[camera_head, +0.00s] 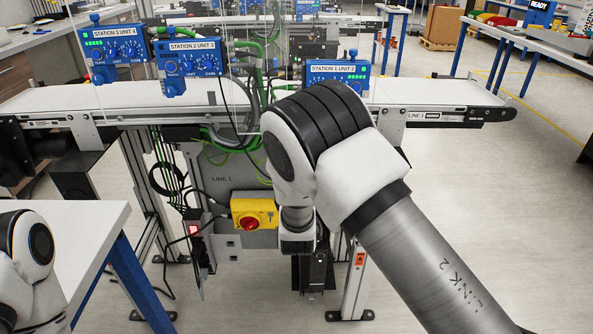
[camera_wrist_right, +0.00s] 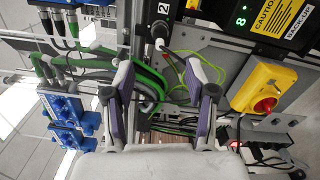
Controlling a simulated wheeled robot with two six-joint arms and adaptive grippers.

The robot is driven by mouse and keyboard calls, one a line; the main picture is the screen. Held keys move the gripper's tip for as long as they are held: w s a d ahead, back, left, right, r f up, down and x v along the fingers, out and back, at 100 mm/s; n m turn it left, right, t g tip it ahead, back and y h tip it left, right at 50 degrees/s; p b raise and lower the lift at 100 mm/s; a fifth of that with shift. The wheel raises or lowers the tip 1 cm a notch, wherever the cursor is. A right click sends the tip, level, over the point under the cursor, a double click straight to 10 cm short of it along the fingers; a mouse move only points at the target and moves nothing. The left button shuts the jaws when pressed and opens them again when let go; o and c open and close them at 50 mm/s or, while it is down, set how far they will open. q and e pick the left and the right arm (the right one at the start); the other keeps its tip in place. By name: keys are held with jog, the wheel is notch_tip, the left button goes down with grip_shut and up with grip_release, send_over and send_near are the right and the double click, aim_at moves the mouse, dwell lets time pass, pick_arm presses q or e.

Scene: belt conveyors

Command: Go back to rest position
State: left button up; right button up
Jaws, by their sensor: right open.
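My right arm comes in from the right in the head view and bends down in front of the conveyor. My right gripper (camera_wrist_right: 158,66) shows in the right wrist view with its two fingers spread apart and nothing between them. Behind the fingers are green cables and the conveyor's frame. In the head view my right wrist hides most of the gripper. Part of my left arm shows at the lower left of the head view, but its gripper is out of the picture.
The conveyor belt (camera_head: 440,93) crosses behind my right arm. Blue control units (camera_head: 188,58) stand along it. A yellow switch box (camera_head: 254,213) with a red knob is close to my right wrist. A white table (camera_head: 85,235) is at the left.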

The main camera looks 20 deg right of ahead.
jog(key=s+d+f+m+g+p, duration=0.1)
jog(key=s+d+f+g, duration=0.2)
jog(key=s+f, duration=0.35)
jog(key=s+d+f+m+g+y+p, duration=0.1)
jog(key=s+d+f+g+p, duration=0.15)
jog(key=s+f, duration=0.35)
jog(key=s+d+f+m+g+p, duration=0.1)
jog(key=s+d+f+g, duration=0.2)
jog(key=s+f, duration=0.35)
jog(key=s+a+f+m+g+y, duration=0.1)
jog(key=s+f+m+g, duration=0.1)
jog(key=s, duration=0.6)
jog(key=s+a+f+m+g+y, duration=0.1)
jog(key=s+f+m+g+y, duration=0.1)
jog(key=s+m+g, duration=0.2)
jog(key=s+a+f+m+g+y, duration=0.1)
jog(key=s+f+m+g, duration=0.1)
jog(key=s+m, duration=0.6)
jog(key=s+g, duration=0.1)
jog(key=s, duration=0.3)
jog(key=shift+s+a+f+y+p, duration=0.25)
jog(key=shift+s+f+y+p, duration=0.05)
jog(key=shift+s+f+p, duration=0.1)
